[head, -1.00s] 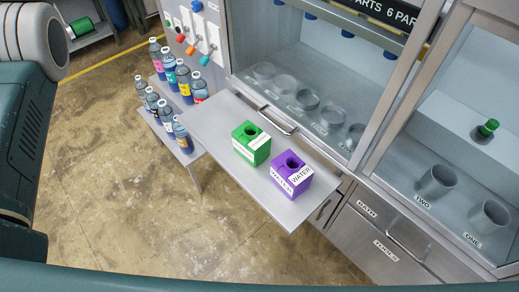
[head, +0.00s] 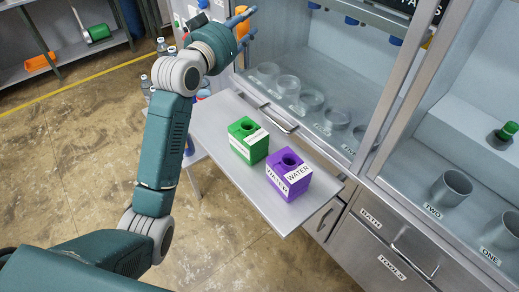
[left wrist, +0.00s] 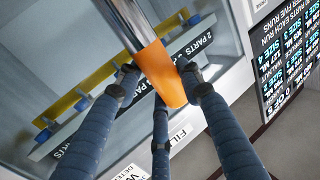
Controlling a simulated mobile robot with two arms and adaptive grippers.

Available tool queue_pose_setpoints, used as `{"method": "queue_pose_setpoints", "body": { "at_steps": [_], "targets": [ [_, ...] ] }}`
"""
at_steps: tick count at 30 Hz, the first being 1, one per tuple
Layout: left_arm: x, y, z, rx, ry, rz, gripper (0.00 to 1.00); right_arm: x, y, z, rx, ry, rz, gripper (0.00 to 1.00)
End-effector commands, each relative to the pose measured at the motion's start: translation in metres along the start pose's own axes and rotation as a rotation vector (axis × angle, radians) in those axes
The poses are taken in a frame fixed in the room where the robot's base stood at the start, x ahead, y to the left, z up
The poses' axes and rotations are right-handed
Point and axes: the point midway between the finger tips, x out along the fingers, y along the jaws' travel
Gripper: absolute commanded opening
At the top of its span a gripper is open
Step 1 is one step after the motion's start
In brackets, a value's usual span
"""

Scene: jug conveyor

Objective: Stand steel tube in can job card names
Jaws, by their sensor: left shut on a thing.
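My left gripper (head: 240,22) is raised at the top of the head view, beside the cabinet's left side. In the left wrist view its dark blue fingers (left wrist: 160,82) are shut around the orange end of a steel tube (left wrist: 128,22). The shiny tube runs up out of that picture, so its far end is hidden. Two grey cans stand in the right cabinet bay: can TWO (head: 452,188) and can ONE (head: 500,230). A board with white and blue lettering (left wrist: 290,50) shows at the right of the wrist view. My right gripper is not in view.
A green box (head: 248,140) and a purple box labelled WATER (head: 289,176) stand on the grey shelf (head: 225,112). Several clear round cups (head: 311,100) stand inside the left bay. A green stopper (head: 505,131) sits on the right bay's ledge.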

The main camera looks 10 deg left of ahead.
Motion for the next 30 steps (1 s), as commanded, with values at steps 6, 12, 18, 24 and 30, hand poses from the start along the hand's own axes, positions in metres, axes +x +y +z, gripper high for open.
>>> {"method": "queue_pose_setpoints", "body": {
  "at_steps": [6, 12, 18, 24, 30],
  "targets": [
    [-0.043, 0.005, 0.052, 0.0, 0.002, -0.016, 0.07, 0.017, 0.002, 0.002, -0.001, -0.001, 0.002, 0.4],
    [-0.054, 0.006, 0.075, -0.001, -0.002, -0.022, 0.07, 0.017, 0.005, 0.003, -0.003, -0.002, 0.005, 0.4],
    [-0.054, 0.006, 0.126, -0.003, -0.006, -0.022, 0.07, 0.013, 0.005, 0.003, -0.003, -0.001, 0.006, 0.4],
    [-0.053, 0.005, 0.179, 0.0, -0.005, -0.023, 0.07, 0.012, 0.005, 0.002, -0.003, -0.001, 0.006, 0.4],
    [-0.053, 0.005, 0.212, 0.001, 0.0, -0.022, 0.07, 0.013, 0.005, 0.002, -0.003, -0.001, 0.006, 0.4]
  ]
}}
